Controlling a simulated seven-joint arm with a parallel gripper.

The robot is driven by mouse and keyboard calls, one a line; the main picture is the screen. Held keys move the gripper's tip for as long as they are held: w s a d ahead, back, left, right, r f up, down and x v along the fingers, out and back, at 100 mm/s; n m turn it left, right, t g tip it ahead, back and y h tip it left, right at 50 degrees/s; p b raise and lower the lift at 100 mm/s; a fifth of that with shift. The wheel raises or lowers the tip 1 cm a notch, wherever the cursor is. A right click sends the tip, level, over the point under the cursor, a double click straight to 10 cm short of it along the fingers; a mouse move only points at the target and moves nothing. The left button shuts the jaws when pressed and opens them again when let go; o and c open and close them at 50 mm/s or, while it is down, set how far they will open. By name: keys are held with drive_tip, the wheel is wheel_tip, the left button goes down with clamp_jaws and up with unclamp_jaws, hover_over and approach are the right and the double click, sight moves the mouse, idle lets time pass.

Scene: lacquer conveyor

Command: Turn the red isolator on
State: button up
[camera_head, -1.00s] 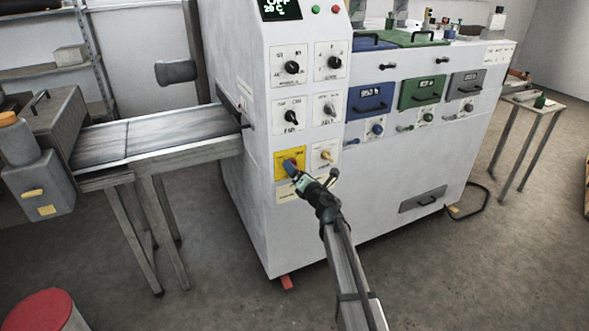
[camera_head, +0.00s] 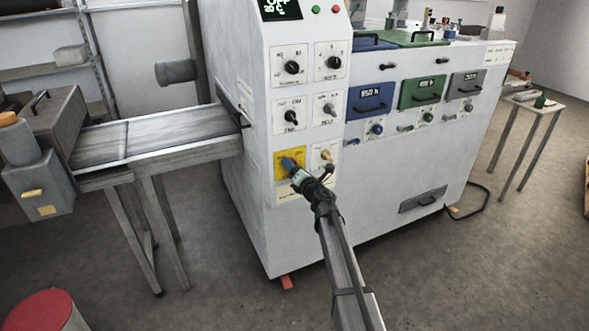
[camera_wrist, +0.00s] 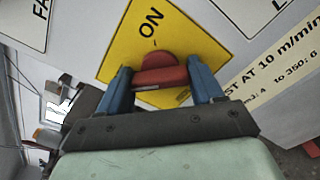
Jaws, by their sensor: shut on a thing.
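The red isolator (camera_wrist: 160,66) is a red rotary handle on a yellow plate (camera_wrist: 185,30) marked ON. In the wrist view my gripper (camera_wrist: 163,80) has one blue finger on each side of the handle's bar and is shut on it. The handle's bar lies across the picture between the fingers, and the ON label stands above it. In the head view my gripper (camera_head: 290,167) is at the yellow plate (camera_head: 282,155) low on the white machine's front, and it hides most of the red handle.
A cream knob (camera_head: 325,156) sits just right of the yellow plate, with black and grey knobs above. A display (camera_head: 281,9) and small green and red buttons are at the top. A belt (camera_head: 160,130) enters from the left. The floor in front is clear.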

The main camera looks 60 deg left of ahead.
drive_tip(key=shift+c, duration=1)
drive_tip(key=m, duration=0.4)
drive_tip(key=shift+w+m, duration=0.1)
drive_tip(key=shift+m, duration=0.3)
drive_tip(key=m, duration=0.4)
drive_tip(key=shift+m, duration=0.3)
drive_tip(key=m, duration=0.4)
drive_tip(key=shift+f, duration=0.1)
drive_tip(key=shift+m, duration=2.3)
